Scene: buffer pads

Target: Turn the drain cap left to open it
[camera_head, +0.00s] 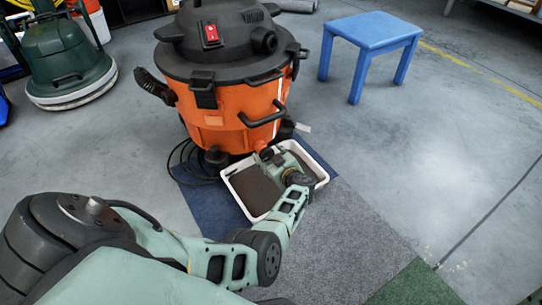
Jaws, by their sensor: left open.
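An orange shop vacuum (215,129) with a black lid stands upright at the top middle. My left arm comes in from the lower left, and my left gripper (266,154) is at the vacuum's lower front, above a white tray. The gripper is open, with its fingertips close to the orange drum. The drain cap cannot be made out clearly; the gripper covers that part of the drum. I cannot tell whether the fingers touch the cap. My right gripper is not in view.
The white tray (229,186) with a dark inside sits on carpet tiles (345,232) before the vacuum. A black cord (180,163) lies left of it. A blue stool (372,32) stands right, a green floor machine (62,60) left. The floor at right is clear.

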